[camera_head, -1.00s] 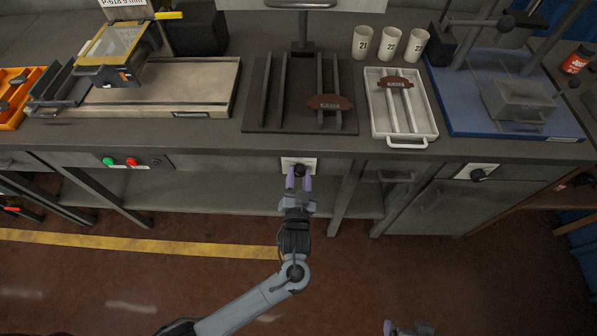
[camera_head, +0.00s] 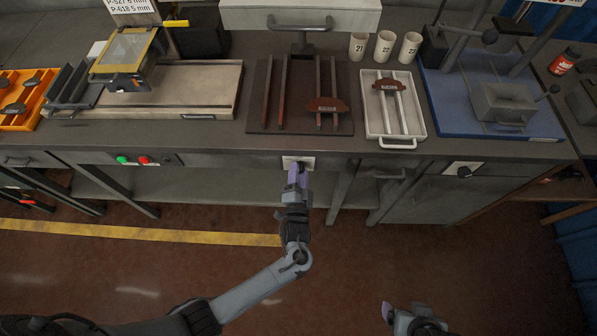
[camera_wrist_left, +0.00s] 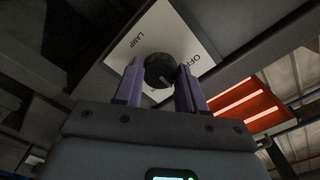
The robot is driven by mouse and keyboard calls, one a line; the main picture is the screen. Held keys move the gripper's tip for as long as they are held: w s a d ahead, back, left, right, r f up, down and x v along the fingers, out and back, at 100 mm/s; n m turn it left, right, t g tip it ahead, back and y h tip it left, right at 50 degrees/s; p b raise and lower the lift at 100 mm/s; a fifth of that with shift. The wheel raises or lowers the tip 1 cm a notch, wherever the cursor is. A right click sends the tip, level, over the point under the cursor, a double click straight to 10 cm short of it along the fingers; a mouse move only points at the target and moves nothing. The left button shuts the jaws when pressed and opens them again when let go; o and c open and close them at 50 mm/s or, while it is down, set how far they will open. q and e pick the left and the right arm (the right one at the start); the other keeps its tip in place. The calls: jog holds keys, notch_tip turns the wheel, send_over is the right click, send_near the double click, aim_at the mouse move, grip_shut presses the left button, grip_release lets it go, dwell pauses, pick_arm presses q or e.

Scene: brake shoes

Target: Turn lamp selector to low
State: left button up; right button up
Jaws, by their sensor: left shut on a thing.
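The lamp selector is a dark round knob (camera_wrist_left: 160,70) on a white plate (camera_wrist_left: 178,35) marked LAMP and OFF in the left wrist view. No LOW mark is readable, and I cannot tell where the knob points. My left gripper (camera_wrist_left: 160,82) is shut on the knob, with one purple finger on each side. In the head view the left gripper (camera_head: 298,170) reaches the plate (camera_head: 308,160) on the bench front and mostly hides the knob. My right gripper (camera_head: 388,312) is only partly in view at the bottom, away from the bench.
Above the selector, a dark rack (camera_head: 258,112) with reddish-lit bars holds a brown brake shoe (camera_head: 327,105). Orange glowing strips (camera_wrist_left: 245,100) show in the wrist view. A white tray (camera_head: 419,120) stands right of the rack. Another knob (camera_head: 464,172) is farther right on the bench front.

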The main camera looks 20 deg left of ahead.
dwell(0.3)
pick_arm(q)
jog(key=o, duration=1.1)
jog(key=shift+s, duration=0.1)
jog(key=p+v, duration=0.1)
jog(key=v, duration=0.9)
jog(key=shift+s+d+p, duration=0.2)
jog(key=shift+s+p, duration=0.1)
jog(key=shift+p, duration=0.1)
